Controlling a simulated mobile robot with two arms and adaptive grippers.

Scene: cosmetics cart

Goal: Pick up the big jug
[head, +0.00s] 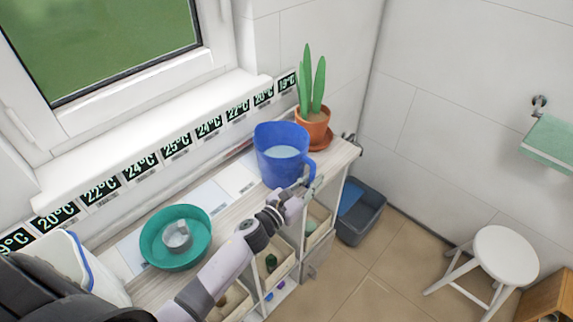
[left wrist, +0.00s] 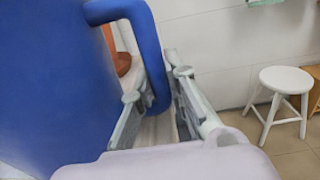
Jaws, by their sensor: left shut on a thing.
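The big blue jug (head: 268,163) stands upright at the far part of the cart top, beside the potted plant. Its inside shows a pale blue surface. My left gripper (head: 302,188) is at the jug's handle on its right side. In the left wrist view the jug's wall (left wrist: 45,85) fills the left, and the curved handle (left wrist: 151,55) runs down between the two fingers of my left gripper (left wrist: 155,100), which is shut on it. I cannot tell whether the jug is clear of the cart top. My right gripper is not in view.
A potted plant (head: 312,122) stands close behind the jug. A teal bowl (head: 151,240) with a metal cup (head: 177,234) is nearer on the cart top (head: 228,212). A grey bin (head: 366,222) and white stool (head: 505,254) stand on the floor. The wall with temperature labels runs along the left.

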